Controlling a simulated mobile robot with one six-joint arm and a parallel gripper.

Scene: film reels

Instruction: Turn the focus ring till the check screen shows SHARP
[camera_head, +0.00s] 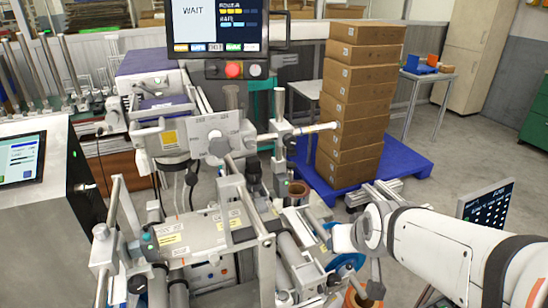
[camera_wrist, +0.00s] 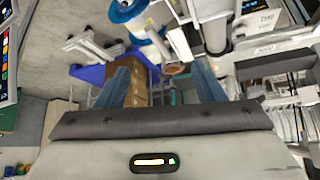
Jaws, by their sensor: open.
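My gripper (camera_wrist: 162,68) is open in the wrist view, with two blue-grey fingers wide apart and nothing held between them. In the head view my white arm comes in from the right over the machine (camera_head: 205,235); the fingers cannot be made out there. I cannot pick out a focus ring for certain in either view. A large screen (camera_head: 215,25) at the top of the head view reads WAIT. A dark screen (camera_head: 488,210) at the right shows light marks too small to read. Neither visibly reads SHARP, and I cannot tell which is the check screen.
A tall stack of brown boxes (camera_head: 358,100) stands on a blue pallet (camera_head: 405,158) behind the machine. A red button (camera_head: 234,69) sits under the WAIT screen. Rails and posts crowd the machine around my arm. A tablet screen (camera_head: 20,158) stands at the left. Grey floor is open at the right.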

